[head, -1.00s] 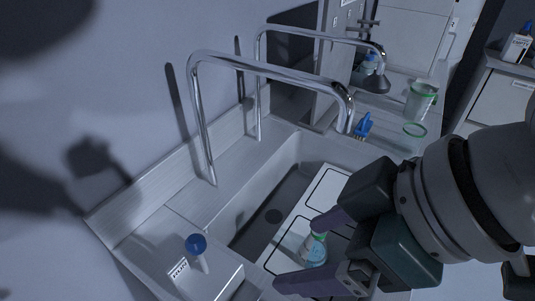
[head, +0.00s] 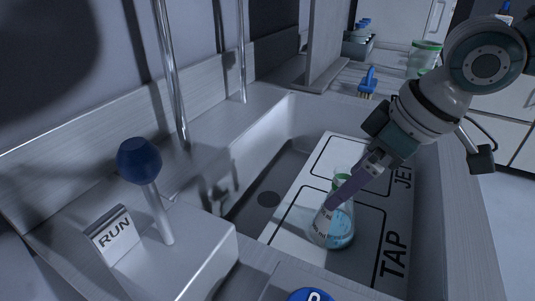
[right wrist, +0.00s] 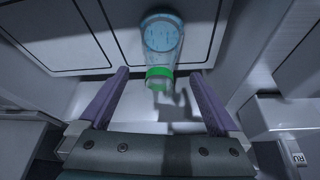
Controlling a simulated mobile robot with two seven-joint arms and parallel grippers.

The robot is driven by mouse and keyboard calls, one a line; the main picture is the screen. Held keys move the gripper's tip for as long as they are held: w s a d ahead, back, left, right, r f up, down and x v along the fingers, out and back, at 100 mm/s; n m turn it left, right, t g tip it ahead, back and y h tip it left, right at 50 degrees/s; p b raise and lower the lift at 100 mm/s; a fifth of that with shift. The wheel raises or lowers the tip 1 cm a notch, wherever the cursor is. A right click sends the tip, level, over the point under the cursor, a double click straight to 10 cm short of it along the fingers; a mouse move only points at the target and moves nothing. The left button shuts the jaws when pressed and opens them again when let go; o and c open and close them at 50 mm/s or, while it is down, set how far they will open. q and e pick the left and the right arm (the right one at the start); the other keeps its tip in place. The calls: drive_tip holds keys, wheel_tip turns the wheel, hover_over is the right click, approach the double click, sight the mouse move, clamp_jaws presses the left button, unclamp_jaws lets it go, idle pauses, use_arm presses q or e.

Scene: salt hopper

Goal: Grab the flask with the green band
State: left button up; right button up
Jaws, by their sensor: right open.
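A clear conical flask with blue liquid (head: 340,232) stands upright on the white board marked TAP and JET (head: 308,190) in the sink. Its green band (head: 343,177) is around the neck. My right gripper (head: 335,203) reaches down from the upper right, with one purple finger overlapping the flask in the head view. In the right wrist view, the right gripper (right wrist: 160,76) is open. The flask's green band (right wrist: 160,79) shows between its two spread fingers, and the body (right wrist: 161,37) extends beyond the fingertips. Contact cannot be told. My left gripper is out of view.
A blue-knobbed lever (head: 139,160) with a RUN sign (head: 113,235) stands on the left ledge. Metal tap pipes (head: 166,75) rise behind the sink. A blue brush (head: 369,80) and a green-rimmed jar (head: 423,58) stand beyond. Sink walls enclose the board.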

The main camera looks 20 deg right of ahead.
drive_tip(key=b+x, duration=0.1)
drive_tip(key=x, duration=0.5)
drive_tip(key=shift+f, duration=0.1)
clamp_jaws()
idle(0.6)
